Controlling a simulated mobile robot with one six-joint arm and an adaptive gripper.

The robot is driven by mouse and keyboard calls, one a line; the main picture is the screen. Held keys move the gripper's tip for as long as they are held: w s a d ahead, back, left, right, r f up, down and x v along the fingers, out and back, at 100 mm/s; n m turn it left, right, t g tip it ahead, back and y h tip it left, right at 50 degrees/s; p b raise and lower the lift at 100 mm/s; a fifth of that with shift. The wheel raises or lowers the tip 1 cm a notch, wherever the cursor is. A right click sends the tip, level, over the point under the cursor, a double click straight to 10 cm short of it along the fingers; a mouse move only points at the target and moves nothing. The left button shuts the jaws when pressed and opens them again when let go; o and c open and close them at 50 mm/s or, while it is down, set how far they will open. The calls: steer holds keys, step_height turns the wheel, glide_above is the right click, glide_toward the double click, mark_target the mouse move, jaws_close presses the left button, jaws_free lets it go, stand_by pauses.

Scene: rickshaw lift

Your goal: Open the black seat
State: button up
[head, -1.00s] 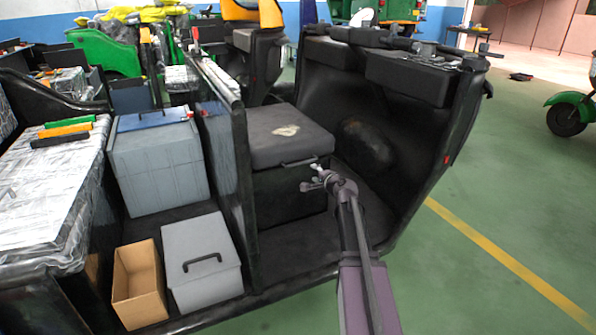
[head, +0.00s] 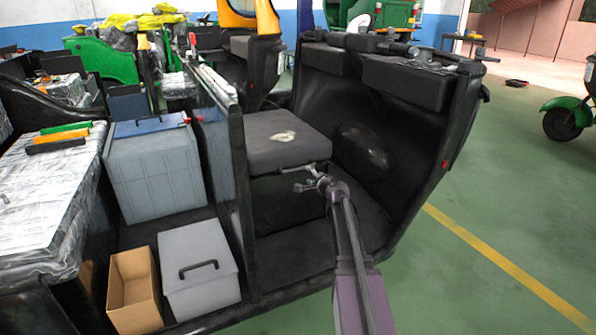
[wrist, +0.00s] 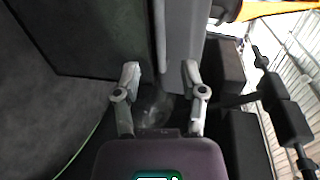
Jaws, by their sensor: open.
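The black seat (head: 285,138) is a dark cushion with a pale torn patch on top. It lies closed on a black box (head: 285,205) in the open cab, with a thin handle (head: 296,170) along its front edge. My gripper (head: 308,184) is open and empty just in front of the box, a little below the seat's front edge. In the wrist view my gripper (wrist: 161,70) has its fingers spread on either side of the seat's lower edge, the seat (wrist: 186,35) showing to the right and the box (wrist: 85,35) to the left. I cannot tell any contact.
A black side partition (head: 238,200) stands left of the seat, and the dark front panel (head: 385,130) stands to the right. Left of the partition are a large grey box (head: 155,170), a small grey box (head: 197,270) and a cardboard box (head: 132,290). Green floor (head: 480,210) is clear at right.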

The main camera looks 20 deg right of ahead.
mark_target(299, 169)
steer(key=b+x, duration=0.1)
steer(key=x, duration=0.9)
steer(key=shift+w+b, duration=0.1)
steer(key=shift+b, duration=0.3)
steer(key=shift+c, duration=0.2)
jaws_close()
steer(key=shift+d, duration=0.15)
